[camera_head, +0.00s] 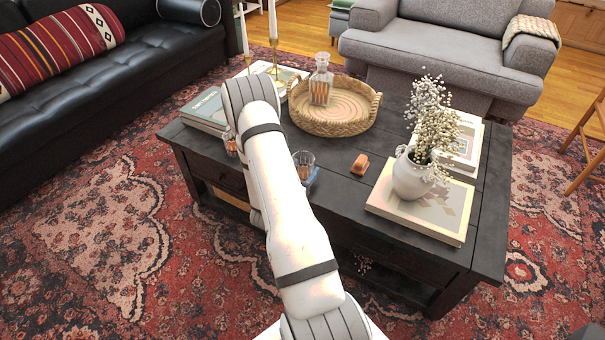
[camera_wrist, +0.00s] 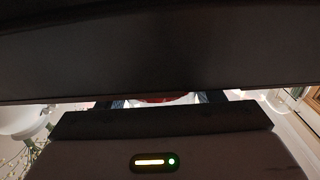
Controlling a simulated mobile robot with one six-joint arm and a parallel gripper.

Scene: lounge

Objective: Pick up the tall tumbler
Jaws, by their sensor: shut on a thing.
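In the head view a clear glass (camera_head: 304,162) stands upright on the dark table, just right of my arm. Another glass (camera_head: 231,145) shows partly to the left of my arm. I cannot tell from the shapes which is the tall tumbler. My gripper is hidden behind my arm in the head view. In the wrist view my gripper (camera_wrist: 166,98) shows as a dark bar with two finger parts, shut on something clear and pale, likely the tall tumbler.
The tabletop around the block is clear.

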